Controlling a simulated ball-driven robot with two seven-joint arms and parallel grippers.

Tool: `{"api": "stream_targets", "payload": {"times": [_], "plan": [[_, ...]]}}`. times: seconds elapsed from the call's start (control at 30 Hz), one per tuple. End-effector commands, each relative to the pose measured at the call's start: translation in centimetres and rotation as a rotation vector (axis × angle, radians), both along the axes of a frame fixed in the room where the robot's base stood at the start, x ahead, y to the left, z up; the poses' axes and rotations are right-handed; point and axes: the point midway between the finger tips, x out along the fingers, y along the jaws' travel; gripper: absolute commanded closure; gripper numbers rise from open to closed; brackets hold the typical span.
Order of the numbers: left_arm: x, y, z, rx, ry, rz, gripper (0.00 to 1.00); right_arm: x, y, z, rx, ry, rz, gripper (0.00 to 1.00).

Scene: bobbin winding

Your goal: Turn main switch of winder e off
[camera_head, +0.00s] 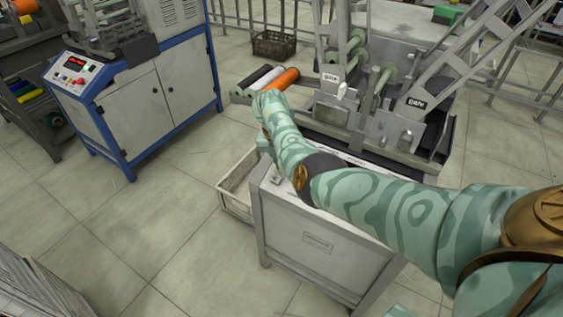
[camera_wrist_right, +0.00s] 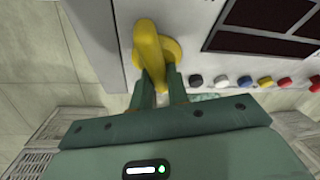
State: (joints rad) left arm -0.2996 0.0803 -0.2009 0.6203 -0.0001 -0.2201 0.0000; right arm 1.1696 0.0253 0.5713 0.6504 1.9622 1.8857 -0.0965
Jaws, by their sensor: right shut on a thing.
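In the right wrist view, a yellow rotary switch handle (camera_wrist_right: 148,42) stands on a pale grey panel, on a round yellow base. My right gripper (camera_wrist_right: 160,80) is shut on the handle, with one finger on each side of its lower end. The handle runs roughly up and down in that picture. In the head view my right arm reaches to the grey machine cabinet (camera_head: 318,250), and the arm hides the switch. Which letter this winder bears cannot be read. My left gripper is not in view.
In the wrist view, a row of coloured buttons (camera_wrist_right: 245,82) and a dark red panel (camera_wrist_right: 270,28) lie right of the switch. In the head view, a blue-framed cabinet (camera_head: 150,105) stands left, a crate (camera_head: 236,188) sits beside the grey cabinet.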

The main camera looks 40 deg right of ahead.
Motion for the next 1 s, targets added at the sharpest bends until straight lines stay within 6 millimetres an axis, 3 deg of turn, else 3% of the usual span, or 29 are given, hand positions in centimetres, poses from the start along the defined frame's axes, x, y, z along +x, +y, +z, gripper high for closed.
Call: {"api": "stream_targets", "payload": {"times": [0.4, 0.9, 0.93, 1.0], "plan": [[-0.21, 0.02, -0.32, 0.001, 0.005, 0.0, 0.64, -0.05, 0.02, -0.06, -0.026, 0.067, 0.155, 1.0], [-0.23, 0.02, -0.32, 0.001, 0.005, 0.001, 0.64, -0.05, -0.03, -0.02, -0.032, 0.074, 0.174, 1.0], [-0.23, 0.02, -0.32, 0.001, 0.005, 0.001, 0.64, -0.05, -0.03, -0.02, -0.032, 0.074, 0.174, 0.81], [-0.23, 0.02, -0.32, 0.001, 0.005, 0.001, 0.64, -0.05, -0.04, -0.02, -0.032, 0.074, 0.173, 0.62]]}}
